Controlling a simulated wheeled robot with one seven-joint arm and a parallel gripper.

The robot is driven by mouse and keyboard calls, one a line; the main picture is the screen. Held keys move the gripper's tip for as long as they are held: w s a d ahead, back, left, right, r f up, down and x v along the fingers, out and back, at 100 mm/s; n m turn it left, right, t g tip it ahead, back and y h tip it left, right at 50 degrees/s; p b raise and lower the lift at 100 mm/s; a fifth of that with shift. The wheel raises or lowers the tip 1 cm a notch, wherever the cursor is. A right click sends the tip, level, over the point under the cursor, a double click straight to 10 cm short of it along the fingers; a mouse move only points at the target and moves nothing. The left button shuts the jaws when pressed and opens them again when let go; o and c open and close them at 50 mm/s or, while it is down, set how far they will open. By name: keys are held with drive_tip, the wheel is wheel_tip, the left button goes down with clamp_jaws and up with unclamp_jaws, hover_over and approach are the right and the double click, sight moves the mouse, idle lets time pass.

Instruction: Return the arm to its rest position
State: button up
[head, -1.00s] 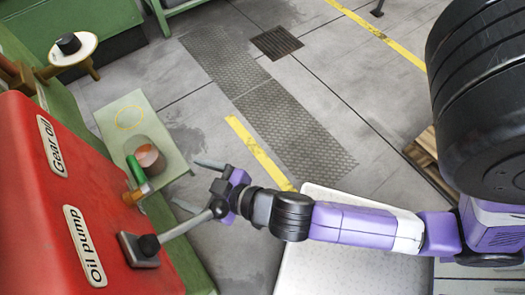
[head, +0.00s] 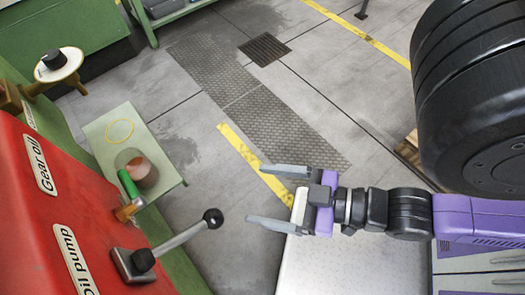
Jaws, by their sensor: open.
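My gripper (head: 272,195) is in the head view, right of the centre line, with its two grey fingers spread apart and nothing between them. My purple and black arm (head: 405,212) reaches in from the right edge. The gripper points left, clear of the lever (head: 180,240) on the red machine. The lever slants up to the right from its base and ends in a black knob, a short gap left of the fingers.
The red cabinet (head: 60,215) with "Gear oil" and "Oil pump" labels fills the lower left. A green shelf (head: 105,130) holds a brownish container (head: 142,170) behind a green-handled valve (head: 128,184). A pale platform (head: 335,265) lies below my arm. Open floor (head: 340,90) stretches beyond.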

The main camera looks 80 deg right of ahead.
wheel_tip(320, 180, up, 13)
drive_tip(key=p, duration=1.3)
